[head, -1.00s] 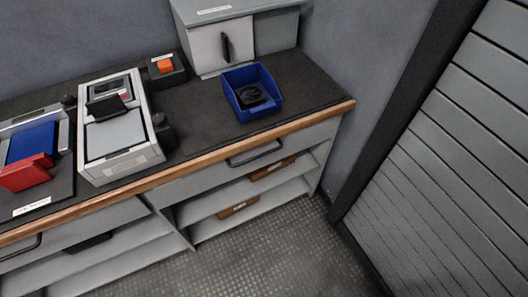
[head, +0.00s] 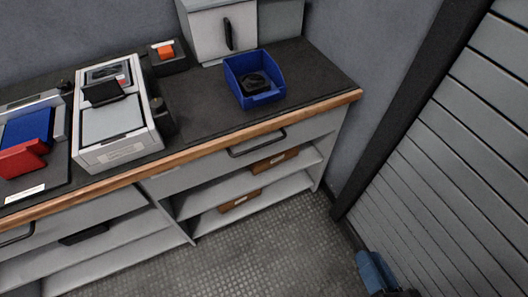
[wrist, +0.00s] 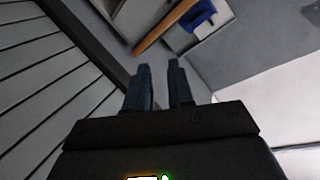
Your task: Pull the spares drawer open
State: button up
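A grey drawer front (head: 205,170) with a dark bar handle (head: 257,143) sits under the wooden bench edge at the right; it looks shut. A second drawer front (head: 70,217) with a dark handle (head: 17,235) is at the lower left. I cannot read which one is the spares drawer. My gripper (wrist: 160,85) shows two blue fingers apart with nothing between them. In the head view part of my gripper (head: 373,272) shows at the bottom right, low in front of the slatted shutter and well away from both handles.
On the bench top (head: 210,105) stand a blue bin (head: 262,97) with a black item, a grey device (head: 115,135), a red and blue item (head: 25,150) and a grey cabinet (head: 215,30). Open shelves (head: 245,185) hold labelled brown boxes. Floor (head: 250,250) is clear; the shutter (head: 450,150) bounds the right.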

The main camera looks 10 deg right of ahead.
jog(key=w+a+f+m+y+b, duration=0.1)
jog(key=w+a+f+m, duration=0.1)
jog(key=w+f, duration=0.35)
jog(key=w+a+f+m+b, duration=0.2)
jog(key=w+f, duration=0.1)
jog(key=w, duration=0.6)
jog(key=w+a+f+m+y+b, duration=0.1)
jog(key=w+a, duration=0.4)
jog(key=w, duration=0.6)
jog(key=w+a+f+m+y+b, duration=0.1)
jog(key=w+a+f+m+b, duration=0.1)
jog(key=w+a, duration=0.4)
jog(key=shift+w+m+b, duration=0.75)
jog(key=shift+w+m, duration=0.15)
jog(key=shift+w, duration=1.95)
jog(key=shift+a, duration=0.1)
jog(key=shift+c, duration=0.4)
grip_shut()
